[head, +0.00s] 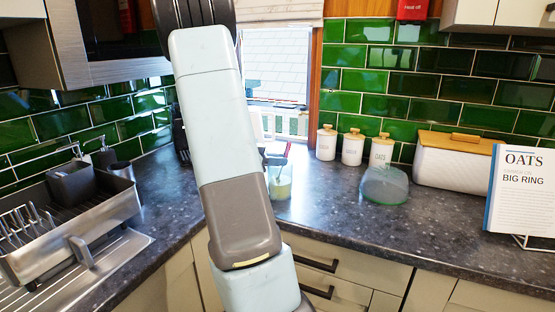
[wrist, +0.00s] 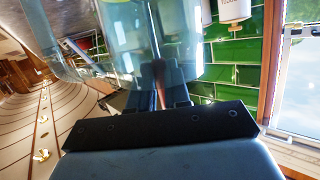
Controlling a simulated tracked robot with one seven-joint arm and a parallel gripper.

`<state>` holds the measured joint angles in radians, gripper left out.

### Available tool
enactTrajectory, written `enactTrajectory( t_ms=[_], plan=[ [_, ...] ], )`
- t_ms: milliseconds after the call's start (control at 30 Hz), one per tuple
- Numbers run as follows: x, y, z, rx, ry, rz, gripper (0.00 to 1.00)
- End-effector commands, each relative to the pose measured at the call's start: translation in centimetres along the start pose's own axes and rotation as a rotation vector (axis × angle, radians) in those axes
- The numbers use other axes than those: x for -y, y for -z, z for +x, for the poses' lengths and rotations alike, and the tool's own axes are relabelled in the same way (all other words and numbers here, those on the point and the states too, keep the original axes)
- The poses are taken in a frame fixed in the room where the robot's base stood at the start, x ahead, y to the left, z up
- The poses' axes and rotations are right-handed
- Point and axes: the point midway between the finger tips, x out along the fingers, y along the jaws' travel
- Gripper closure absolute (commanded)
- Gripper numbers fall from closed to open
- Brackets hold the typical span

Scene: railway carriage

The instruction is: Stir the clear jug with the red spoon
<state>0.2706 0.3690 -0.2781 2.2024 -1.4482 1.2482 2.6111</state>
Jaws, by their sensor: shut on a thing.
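The clear jug (head: 279,187) stands on the dark counter just right of my arm, with something pale yellow-green low inside. A thin red handle, the red spoon (head: 287,149), shows above it. In the wrist view my gripper (wrist: 158,78) is shut on the red spoon (wrist: 160,88), whose reddish handle runs between the fingers. The clear jug (wrist: 150,40) fills the upper middle of that view, beyond the fingers. The spoon's lower end is hard to make out. In the head view my arm hides part of the gripper.
A greenish glass vessel (head: 385,186) stands right of the jug. White canisters (head: 326,143), a bread bin (head: 455,160) and an oats book (head: 520,195) are at the back and right. A dish rack (head: 70,215) is at left. The counter in front of the bread bin is clear.

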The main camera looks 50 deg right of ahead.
Motion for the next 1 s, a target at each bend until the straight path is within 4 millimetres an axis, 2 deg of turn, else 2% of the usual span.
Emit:
enactTrajectory(
  t_ms=[233, 467, 667, 1000],
  plan=[
    [-1.0, 0.3, 1.7, 0.002, -0.004, -0.003, 1.0],
    [0.3, 0.4, 3.0, 0.002, -0.003, -0.004, 1.0],
    [1.9, 0.2, 2.5, 0.002, -0.002, -0.003, 1.0],
    [0.7, 0.1, 1.4, 0.002, -0.001, -0.003, 1.0]
  ],
)
